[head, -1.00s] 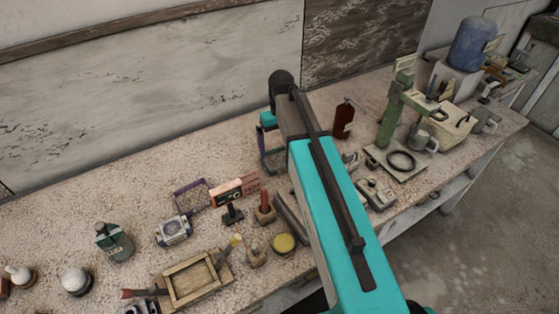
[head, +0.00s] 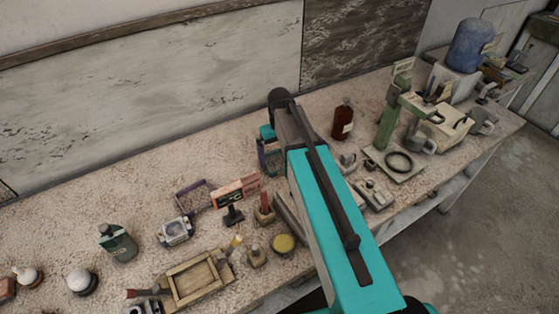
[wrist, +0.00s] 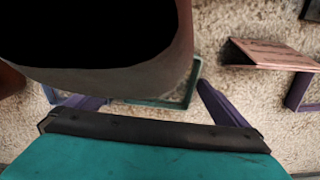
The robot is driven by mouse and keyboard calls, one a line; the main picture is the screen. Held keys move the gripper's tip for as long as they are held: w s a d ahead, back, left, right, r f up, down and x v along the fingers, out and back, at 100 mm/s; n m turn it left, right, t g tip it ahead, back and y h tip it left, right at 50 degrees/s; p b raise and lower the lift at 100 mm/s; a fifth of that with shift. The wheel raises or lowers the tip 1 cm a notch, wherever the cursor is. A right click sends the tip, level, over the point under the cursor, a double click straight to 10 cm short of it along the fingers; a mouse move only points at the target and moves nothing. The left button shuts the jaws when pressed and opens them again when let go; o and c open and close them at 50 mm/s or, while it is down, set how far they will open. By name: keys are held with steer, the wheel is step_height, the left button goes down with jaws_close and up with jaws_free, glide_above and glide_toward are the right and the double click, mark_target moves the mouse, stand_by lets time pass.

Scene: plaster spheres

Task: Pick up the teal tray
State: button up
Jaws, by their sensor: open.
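The teal tray (wrist: 172,103) shows in the wrist view as a thin greenish-teal rim on the bench. Much of it is hidden behind a dark part of my arm. My gripper (wrist: 146,101) is open, with its purple fingers spread on the left and right of the visible rim. I cannot tell whether either finger touches it. In the head view my gripper (head: 270,153) is low over the bench beside my arm, and the tray there is too small and covered to make out clearly.
A purple frame-like tray (head: 193,196) and a reddish box (head: 236,190) stand just left of my gripper. A red-brown bottle (head: 343,118) stands to the right. A wooden frame (head: 197,279) lies in front. The bench toward the back wall is clear.

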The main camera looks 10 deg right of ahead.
mark_target(280, 164)
steer(key=shift+f, duration=0.25)
stand_by(0.4)
steer(key=c, duration=0.8)
steer(key=shift+r, duration=0.15)
step_height(280, 164, up, 10)
steer(key=b, duration=0.3)
stand_by(0.7)
